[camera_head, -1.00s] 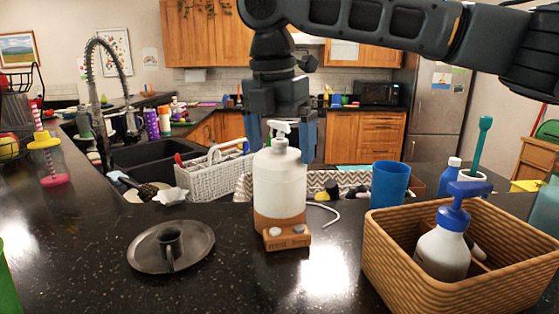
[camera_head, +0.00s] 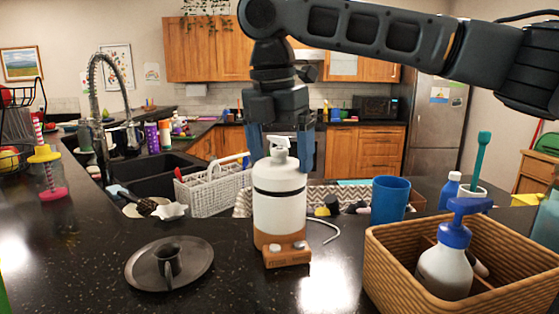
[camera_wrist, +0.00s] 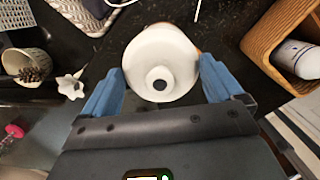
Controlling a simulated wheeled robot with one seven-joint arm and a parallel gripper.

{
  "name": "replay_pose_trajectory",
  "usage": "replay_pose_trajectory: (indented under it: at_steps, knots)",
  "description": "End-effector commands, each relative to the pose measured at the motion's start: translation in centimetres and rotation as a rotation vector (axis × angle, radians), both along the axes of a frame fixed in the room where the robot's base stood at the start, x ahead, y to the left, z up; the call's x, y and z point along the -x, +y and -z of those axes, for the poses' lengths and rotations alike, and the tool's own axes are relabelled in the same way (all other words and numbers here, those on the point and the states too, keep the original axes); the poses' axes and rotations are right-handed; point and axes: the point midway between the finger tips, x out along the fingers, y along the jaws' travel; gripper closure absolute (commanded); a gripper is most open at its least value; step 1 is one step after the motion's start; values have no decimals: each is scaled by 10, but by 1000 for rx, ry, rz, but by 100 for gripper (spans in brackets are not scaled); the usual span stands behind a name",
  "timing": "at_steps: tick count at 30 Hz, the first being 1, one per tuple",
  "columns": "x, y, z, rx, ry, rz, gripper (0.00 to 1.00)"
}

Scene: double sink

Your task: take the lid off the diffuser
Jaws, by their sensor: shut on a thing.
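The diffuser stands upright on the dark counter, with a white body (camera_head: 279,215) and a brown base (camera_head: 287,255). Its white lid (camera_head: 279,175) has a spout on top. A thin dark band shows between lid and body, so the lid seems raised slightly and stays directly above the body. My gripper (camera_head: 280,165) reaches down from above with its blue fingers on either side of the lid, shut on it.
A round metal holder (camera_head: 148,275) lies to the left. A blue cup (camera_head: 389,200) and a white basket (camera_head: 215,190) stand behind. The counter between the metal holder and the diffuser is clear.

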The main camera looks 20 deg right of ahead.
Motion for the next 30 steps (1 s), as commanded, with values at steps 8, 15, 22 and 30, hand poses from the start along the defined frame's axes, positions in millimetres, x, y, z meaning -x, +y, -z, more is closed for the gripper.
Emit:
replay_pose_trajectory:
  at_steps: [8, 15, 22, 30]
  knots:
    - [8, -20, -40, -3, 0, 4, 37]
    - [28, -65, -70, 0, -2, 2, 37]
    - [41, -95, -91, 1, -1, 2, 37]
    - [47, -107, -99, 0, 0, 0, 37]
